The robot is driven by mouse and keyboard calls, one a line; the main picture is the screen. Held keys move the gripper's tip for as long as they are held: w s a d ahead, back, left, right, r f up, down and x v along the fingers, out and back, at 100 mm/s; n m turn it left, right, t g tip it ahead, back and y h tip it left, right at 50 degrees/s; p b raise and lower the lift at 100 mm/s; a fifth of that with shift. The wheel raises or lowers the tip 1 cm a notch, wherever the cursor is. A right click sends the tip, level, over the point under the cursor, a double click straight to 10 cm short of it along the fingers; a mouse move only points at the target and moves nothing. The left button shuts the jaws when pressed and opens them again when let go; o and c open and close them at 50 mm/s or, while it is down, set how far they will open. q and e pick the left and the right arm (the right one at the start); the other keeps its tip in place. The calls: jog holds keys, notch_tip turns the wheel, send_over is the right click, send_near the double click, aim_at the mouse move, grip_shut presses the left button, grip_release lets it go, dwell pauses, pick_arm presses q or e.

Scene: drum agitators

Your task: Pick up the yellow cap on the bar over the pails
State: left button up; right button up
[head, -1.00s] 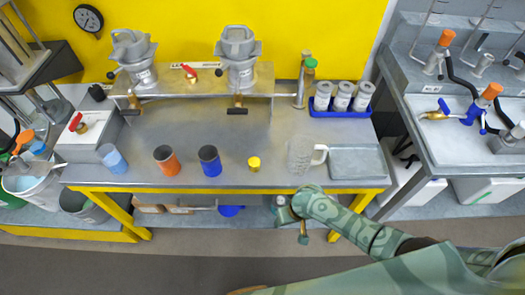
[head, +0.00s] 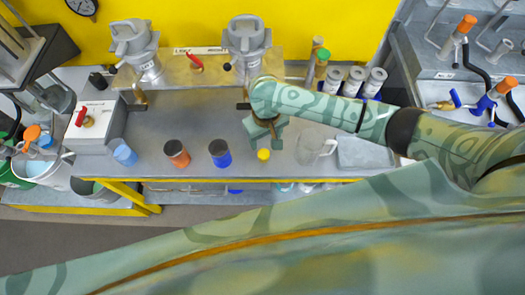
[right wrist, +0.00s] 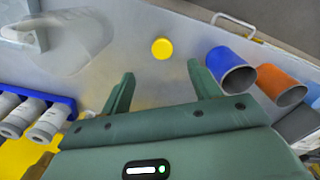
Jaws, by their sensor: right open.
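A small round yellow cap (head: 263,154) sits on the grey worktop near its front edge; it also shows in the right wrist view (right wrist: 161,48). My right gripper (head: 264,130) is over the worktop, just behind the cap in the head view. In the right wrist view my right gripper (right wrist: 161,78) has its two fingers apart with nothing between them, and the cap lies just beyond the fingertips, roughly centred. My left gripper is not in view. A white pail (head: 52,178) stands at the far left; no cap is seen by it.
A blue cup (head: 220,154) and an orange cup (head: 176,153) stand left of the cap. A clear mug (head: 314,146) and a grey tray (head: 364,153) are to the right. Two machines (head: 247,45) sit on a shelf at the back.

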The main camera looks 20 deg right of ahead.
jog(key=b, duration=0.2)
send_over(264, 153)
jog(key=f, duration=0.6)
jog(key=shift+s+d+f, duration=0.1)
jog(key=shift+s, duration=0.15)
jog(key=shift+f+b, duration=0.3)
jog(key=shift+f, duration=0.45)
jog(key=f+b, duration=0.2)
jog(key=f, duration=0.1)
jog(key=f+b, duration=0.1)
jog(key=shift+w+a+f, duration=0.2)
jog(key=shift+w, duration=0.05)
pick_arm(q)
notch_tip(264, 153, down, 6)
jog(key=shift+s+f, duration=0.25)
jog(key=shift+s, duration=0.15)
pick_arm(e)
jog(key=shift+r, duration=0.15)
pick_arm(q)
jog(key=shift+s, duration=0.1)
pick_arm(e)
jog(key=c, duration=1.1)
jog(key=shift+o, duration=0.2)
